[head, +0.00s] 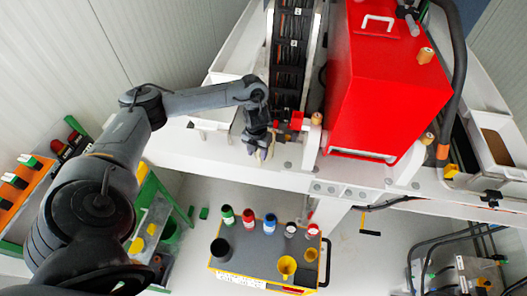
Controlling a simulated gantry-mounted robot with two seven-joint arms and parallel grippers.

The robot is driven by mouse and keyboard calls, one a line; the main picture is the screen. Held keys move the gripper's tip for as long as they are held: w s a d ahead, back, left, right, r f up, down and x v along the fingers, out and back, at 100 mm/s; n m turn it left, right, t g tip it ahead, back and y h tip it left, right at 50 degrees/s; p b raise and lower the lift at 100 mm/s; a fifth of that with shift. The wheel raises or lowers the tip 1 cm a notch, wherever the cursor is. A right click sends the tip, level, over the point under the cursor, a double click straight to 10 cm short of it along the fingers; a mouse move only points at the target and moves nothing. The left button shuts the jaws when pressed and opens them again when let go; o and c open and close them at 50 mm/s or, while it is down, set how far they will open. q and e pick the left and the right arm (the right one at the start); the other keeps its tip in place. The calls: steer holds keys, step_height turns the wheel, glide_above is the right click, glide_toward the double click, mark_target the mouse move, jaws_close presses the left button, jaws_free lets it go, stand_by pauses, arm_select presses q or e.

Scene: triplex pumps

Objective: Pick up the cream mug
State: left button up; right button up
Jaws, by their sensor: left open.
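My left gripper (259,150) points down at the white machine frame (215,150), left of the red housing (385,85). It is open, and nothing is clearly held between its fingers. I cannot pick out the cream mug with certainty. Pale tan tones show around the fingertips, but they are too small to tell from the fingers. Small tan cylinders stand near the red housing, one of them (316,119) to the right of the gripper. My right gripper is not in view.
A small red part (296,121) sits close right of the gripper. Below, a cart (252,262) carries several coloured cans, a dark cup (220,247) and a yellow funnel-like vessel (287,266). An orange rack (22,187) stands at the left.

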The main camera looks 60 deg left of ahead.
mark_target(259, 158)
arm_select(q)
steer(key=shift+w+f+p, duration=0.15)
steer(key=shift+f+p, duration=0.1)
steer(key=shift+f, duration=1.4)
steer(key=shift+w+f+p, duration=0.15)
steer(key=shift+f+p, duration=0.1)
steer(key=shift+f, duration=1.35)
jaws_close()
